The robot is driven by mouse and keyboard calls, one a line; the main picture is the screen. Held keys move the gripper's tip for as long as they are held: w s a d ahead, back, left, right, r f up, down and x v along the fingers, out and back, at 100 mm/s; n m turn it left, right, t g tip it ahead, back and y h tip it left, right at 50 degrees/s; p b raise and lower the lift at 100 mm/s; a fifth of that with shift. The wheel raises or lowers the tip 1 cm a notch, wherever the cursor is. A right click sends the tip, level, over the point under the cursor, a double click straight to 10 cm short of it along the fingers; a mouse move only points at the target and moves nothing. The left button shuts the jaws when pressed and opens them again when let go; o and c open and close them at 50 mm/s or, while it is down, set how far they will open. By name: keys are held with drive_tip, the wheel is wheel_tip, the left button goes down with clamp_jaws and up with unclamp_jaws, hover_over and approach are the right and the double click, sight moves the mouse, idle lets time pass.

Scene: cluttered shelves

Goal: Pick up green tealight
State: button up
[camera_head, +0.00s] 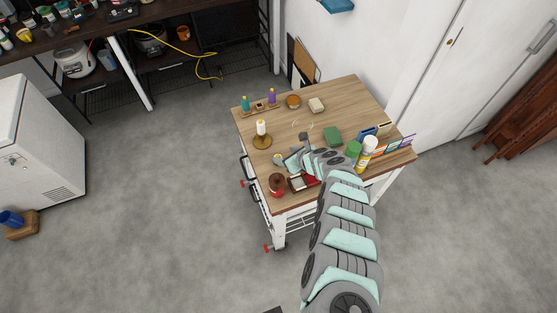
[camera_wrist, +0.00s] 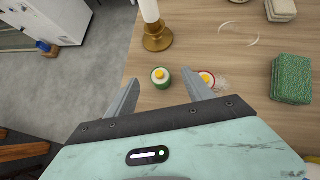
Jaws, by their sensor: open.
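The green tealight (camera_wrist: 160,83) is a small round green cup with pale wax and a yellow centre. It stands upright on the wooden tabletop in the wrist view, and a small spot in the head view (camera_head: 278,160) appears to be it. My gripper (camera_wrist: 161,74) is open and empty. In the wrist picture the tealight lies between the two fingertips, with a gap on each side. I cannot tell the fingers' height above it. In the head view my arm hides part of the table, and my gripper (camera_head: 290,158) is near the left edge.
A red tealight (camera_wrist: 207,78) sits just beside the right finger. A brass candlestick (camera_wrist: 157,37) with a white candle stands behind the green tealight. A green block (camera_wrist: 291,79) and a clear glass ring (camera_wrist: 239,33) are to the right. A red can (camera_head: 277,185) stands near the table corner.

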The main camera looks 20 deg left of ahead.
sight(278, 156)
drive_tip(key=shift+b+x, duration=0.45)
drive_tip(key=shift+x, duration=0.65)
drive_tip(key=f+b, duration=0.1)
drive_tip(key=a+f+b, duration=0.1)
drive_tip(key=b, duration=0.1)
drive_tip(key=a+f+b, duration=0.1)
drive_tip(key=f, duration=0.1)
drive_tip(key=shift+w+a+f, duration=0.1)
drive_tip(key=shift+w+a, duration=0.05)
drive_tip(key=shift+w, duration=0.2)
drive_tip(key=shift+w+a+f+b, duration=0.1)
drive_tip(key=shift+w+a+b, duration=0.15)
drive_tip(key=shift+b, duration=0.3)
clamp_jaws()
